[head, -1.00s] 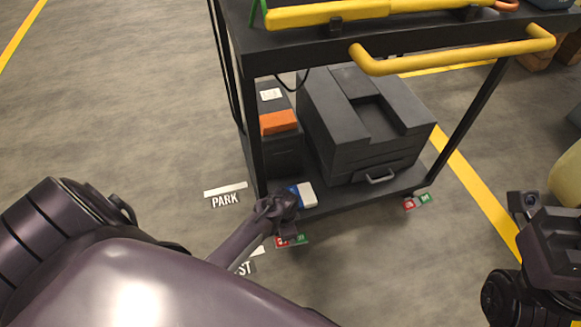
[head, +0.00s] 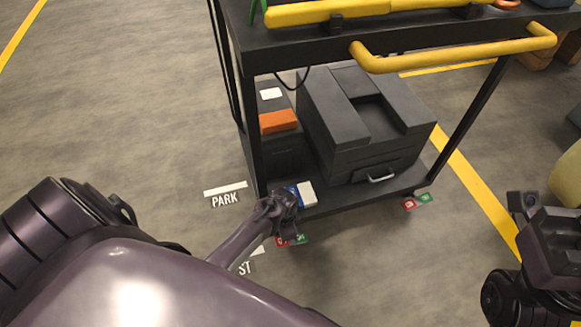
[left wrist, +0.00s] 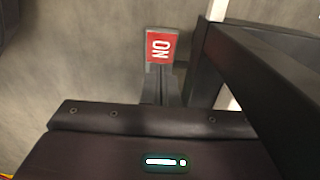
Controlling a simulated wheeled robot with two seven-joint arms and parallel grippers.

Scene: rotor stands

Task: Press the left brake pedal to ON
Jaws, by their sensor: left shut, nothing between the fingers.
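The left brake pedal, with red (head: 280,241) and green (head: 302,239) label halves, is at the cart's near left foot. In the left wrist view its red ON face (left wrist: 159,48) shows beyond my gripper body. My left gripper (head: 287,212) is shut and empty, right above this pedal, and partly covers it. I cannot tell whether the fingertips touch it. The right brake pedal (head: 417,201), also red and green, is at the near right foot. My right gripper (head: 530,205) is at the right edge, away from the cart; its jaw opening is unclear.
The black cart's lower shelf (head: 340,203) holds a grey case (head: 340,110), a dark box with an orange label (head: 279,121) and a blue-white box (head: 307,194) close to my left gripper. A yellow handle (head: 450,57) juts above. PARK floor lettering (head: 226,200) lies left.

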